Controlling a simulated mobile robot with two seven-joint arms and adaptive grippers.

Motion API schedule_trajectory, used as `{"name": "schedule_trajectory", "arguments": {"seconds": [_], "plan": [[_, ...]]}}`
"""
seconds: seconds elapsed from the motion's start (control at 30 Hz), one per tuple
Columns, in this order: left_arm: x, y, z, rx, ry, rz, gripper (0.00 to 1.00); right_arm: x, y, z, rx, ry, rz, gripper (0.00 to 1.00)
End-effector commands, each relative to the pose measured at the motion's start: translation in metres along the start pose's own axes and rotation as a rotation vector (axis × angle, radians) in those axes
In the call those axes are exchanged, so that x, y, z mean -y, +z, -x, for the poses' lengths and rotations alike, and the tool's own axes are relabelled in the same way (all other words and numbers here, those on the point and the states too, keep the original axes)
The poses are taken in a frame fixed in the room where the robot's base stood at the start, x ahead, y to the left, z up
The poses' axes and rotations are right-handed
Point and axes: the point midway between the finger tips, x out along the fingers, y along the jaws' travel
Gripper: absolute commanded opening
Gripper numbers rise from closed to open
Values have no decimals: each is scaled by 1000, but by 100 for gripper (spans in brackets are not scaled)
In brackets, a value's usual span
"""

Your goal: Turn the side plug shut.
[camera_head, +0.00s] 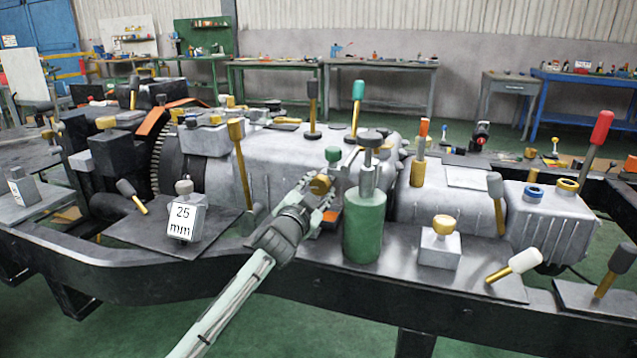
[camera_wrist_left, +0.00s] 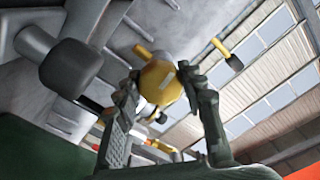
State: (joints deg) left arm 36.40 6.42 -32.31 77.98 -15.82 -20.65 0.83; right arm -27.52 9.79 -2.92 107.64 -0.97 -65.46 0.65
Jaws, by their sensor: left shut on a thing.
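The side plug (camera_head: 320,184) is a brass-yellow knob on the flank of the grey gearbox casing (camera_head: 275,165). My left gripper (camera_head: 316,190) reaches it from the front and is shut on it. In the left wrist view the yellow plug (camera_wrist_left: 160,82) sits between the two fingers, with a pale mark on its face. The plug's seat and thread are hidden, so I cannot tell how far in it is. My right gripper is in neither view.
A green cylinder with a grey knob (camera_head: 364,226) stands just right of my gripper. A block marked 25 mm (camera_head: 186,218) stands to the left, and a block with a yellow knob (camera_head: 440,243) to the right. Several levers rise from the casing. The black chassis rail (camera_head: 150,282) runs in front.

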Motion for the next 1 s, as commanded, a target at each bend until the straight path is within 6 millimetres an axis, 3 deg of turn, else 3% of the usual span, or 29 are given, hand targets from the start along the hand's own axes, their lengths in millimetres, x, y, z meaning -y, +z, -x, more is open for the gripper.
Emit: {"name": "schedule_trajectory", "arguments": {"seconds": [0.33, 0.87, 0.9, 1.0], "plan": [[1, -1, 0, -1, 0, -131, 10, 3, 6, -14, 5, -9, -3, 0], [1, 0, 0, -1, -1, -153, 10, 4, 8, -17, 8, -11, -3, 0], [1, 0, 0, -1, -1, -153, 44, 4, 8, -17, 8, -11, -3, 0], [1, 0, 0, -1, -1, -152, 57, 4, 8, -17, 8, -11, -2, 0]]}}
